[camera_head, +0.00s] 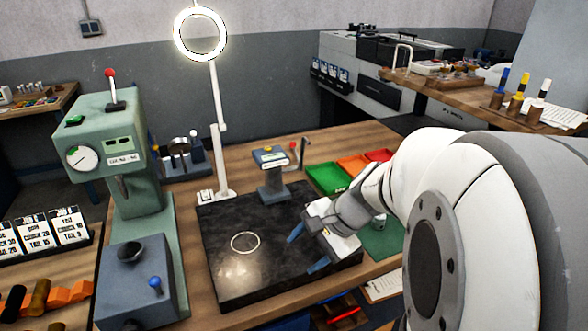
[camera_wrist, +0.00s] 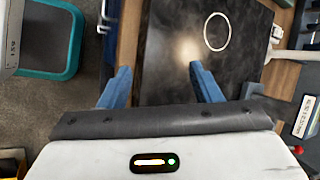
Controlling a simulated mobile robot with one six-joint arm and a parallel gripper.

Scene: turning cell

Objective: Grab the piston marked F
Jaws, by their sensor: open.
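I cannot make out a piston marked F in either view. My gripper (camera_head: 306,251) is open and empty above the right part of the black surface plate (camera_head: 222,275). Its two blue fingers are spread apart. In the wrist view my gripper (camera_wrist: 160,78) also shows nothing between its fingers, with the edge of the black plate (camera_wrist: 165,40) beyond them. A thin white ring outline (camera_head: 245,242) lies on the plate, and no part stands inside it.
A green press-like machine (camera_head: 130,165) stands left of the plate. A ring lamp (camera_head: 201,34) and a small grey stand (camera_head: 272,180) are behind it. Green (camera_head: 327,178), orange (camera_head: 353,164) and red trays sit at the back right. A teal-rimmed container (camera_wrist: 55,75) is at left in the wrist view.

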